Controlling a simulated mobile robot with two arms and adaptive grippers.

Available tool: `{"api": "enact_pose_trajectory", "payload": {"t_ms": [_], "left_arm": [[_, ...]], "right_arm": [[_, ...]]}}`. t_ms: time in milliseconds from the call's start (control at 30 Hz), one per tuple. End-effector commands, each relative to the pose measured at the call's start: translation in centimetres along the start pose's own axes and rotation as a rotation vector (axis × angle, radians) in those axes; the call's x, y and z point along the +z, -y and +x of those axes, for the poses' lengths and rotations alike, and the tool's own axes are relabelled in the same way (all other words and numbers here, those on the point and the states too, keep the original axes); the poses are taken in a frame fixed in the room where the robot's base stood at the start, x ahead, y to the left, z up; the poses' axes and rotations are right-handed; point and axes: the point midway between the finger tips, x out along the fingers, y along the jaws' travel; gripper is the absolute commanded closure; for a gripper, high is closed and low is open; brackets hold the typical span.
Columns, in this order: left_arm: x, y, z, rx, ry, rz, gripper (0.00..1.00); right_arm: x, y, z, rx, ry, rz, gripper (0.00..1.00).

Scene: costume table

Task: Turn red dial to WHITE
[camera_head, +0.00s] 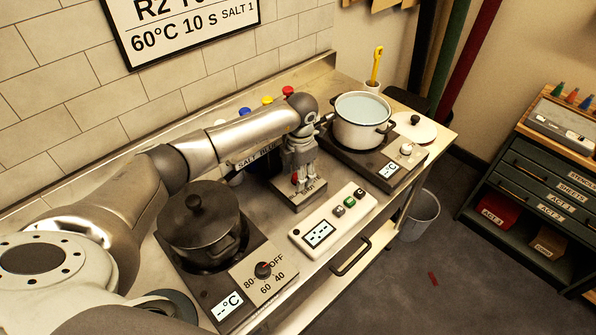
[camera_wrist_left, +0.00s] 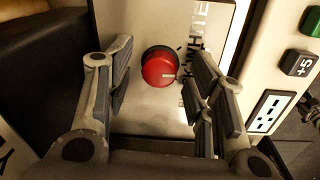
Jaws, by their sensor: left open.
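The red dial (camera_wrist_left: 160,68) sits on a pale metal plate (camera_wrist_left: 150,118) in the left wrist view. Its light pointer mark faces right in that view. The word WHITE (camera_wrist_left: 195,35) is printed to its upper right; other lettering is hidden behind the right finger. My left gripper (camera_wrist_left: 163,75) is open, one finger on each side of the dial, with gaps showing between fingers and dial. In the head view my left gripper (camera_head: 299,178) points down over the plate, and only a bit of red shows between its fingers. My right gripper is not in view.
A black lidded pot (camera_head: 198,222) stands front left, near a temperature knob (camera_head: 263,269). A white pot (camera_head: 361,122) stands on the far hotplate. A button panel (camera_head: 335,215) is right of the dial plate. Colored caps stand behind my arm.

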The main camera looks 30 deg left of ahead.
Motion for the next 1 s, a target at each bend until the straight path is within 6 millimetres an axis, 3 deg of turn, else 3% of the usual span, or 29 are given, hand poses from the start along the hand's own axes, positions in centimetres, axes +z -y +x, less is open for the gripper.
{"api": "enact_pose_trajectory", "payload": {"t_ms": [167,500,767,1000], "left_arm": [[0.0,0.0,0.0,0.0,0.0,0.0,0.53],[0.0,0.0,0.0,0.0,0.0,0.0,0.97],[0.0,0.0,0.0,0.001,-0.001,-0.026,0.98],[0.0,-0.1,0.1,0.002,-0.009,-0.147,0.98]], "right_arm": [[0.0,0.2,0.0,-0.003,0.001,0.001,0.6],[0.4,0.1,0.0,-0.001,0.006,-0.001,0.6],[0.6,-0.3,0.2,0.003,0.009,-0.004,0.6],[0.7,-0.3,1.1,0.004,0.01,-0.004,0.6]]}}
